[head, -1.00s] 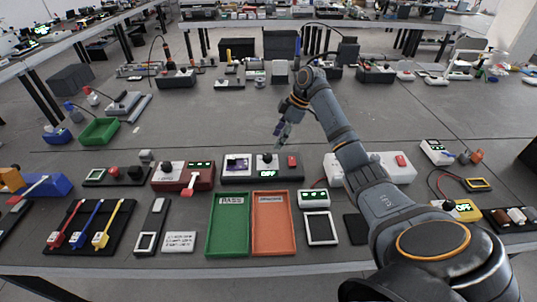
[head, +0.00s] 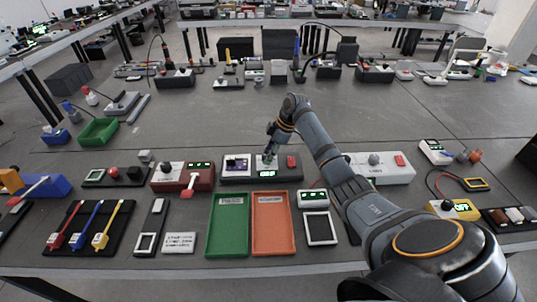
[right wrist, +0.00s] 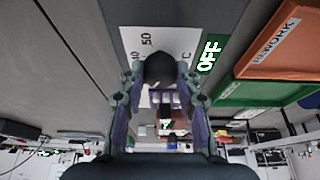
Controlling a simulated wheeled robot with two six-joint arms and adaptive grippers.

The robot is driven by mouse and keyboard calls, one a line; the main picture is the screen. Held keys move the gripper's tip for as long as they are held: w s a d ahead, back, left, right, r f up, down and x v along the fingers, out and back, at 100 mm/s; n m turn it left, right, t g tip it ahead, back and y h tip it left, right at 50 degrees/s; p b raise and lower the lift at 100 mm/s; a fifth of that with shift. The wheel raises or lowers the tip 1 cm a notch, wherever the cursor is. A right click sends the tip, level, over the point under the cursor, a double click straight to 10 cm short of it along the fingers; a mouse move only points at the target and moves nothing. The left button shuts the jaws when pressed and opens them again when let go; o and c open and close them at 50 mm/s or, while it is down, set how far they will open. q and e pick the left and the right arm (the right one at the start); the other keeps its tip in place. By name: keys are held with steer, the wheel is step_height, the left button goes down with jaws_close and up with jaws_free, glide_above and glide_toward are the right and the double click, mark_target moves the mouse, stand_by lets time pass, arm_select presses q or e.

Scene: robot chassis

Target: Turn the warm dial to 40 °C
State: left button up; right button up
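The warm dial is a dark round knob (right wrist: 160,70) on a white scale plate (right wrist: 138,42); in the right wrist view the plate shows 40, 50 and a °C mark. It belongs to a black box (head: 232,180) in the head view, with a green display reading OFF (head: 267,174) and a red button (head: 291,161). My right gripper (head: 269,156) is at the dial; in the right wrist view its two fingers (right wrist: 161,82) stand open on either side of the knob, with small gaps showing. The knob's pointer cannot be made out. My left gripper is not in view.
A red box with a knob and lever (head: 175,182) stands left of the black box. A green tray (head: 227,240) and an orange tray (head: 273,240) lie in front. A white box with a red button (head: 385,174) is to the right.

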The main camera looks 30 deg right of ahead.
steer(key=c, duration=0.5)
steer(key=shift+r+p, duration=0.2)
steer(key=shift+p, duration=0.5)
steer(key=m+h+p, duration=0.1)
steer(key=m+p, duration=0.1)
steer(key=p, duration=0.2)
steer(key=m+t+p, duration=0.1)
steer(key=m+p, duration=0.2)
steer(key=p, duration=0.1)
steer(key=m+h+p, duration=0.1)
steer(key=m+p, duration=0.2)
steer(key=p, duration=0.1)
steer(key=shift+s+a+r+t+h, duration=0.15)
steer(key=shift+a+t+h, duration=0.15)
steer(key=shift+t, duration=0.1)
steer(key=shift+f+m+h+p, duration=0.15)
steer(key=shift+m+h+p, duration=0.15)
steer(key=shift+m+p, duration=0.65)
steer(key=shift+f+m+h+p, duration=0.1)
steer(key=shift+m+h+p, duration=0.2)
steer(key=shift+m+p, duration=0.6)
steer(key=o, duration=1.2)
steer(key=shift+c, duration=0.2)
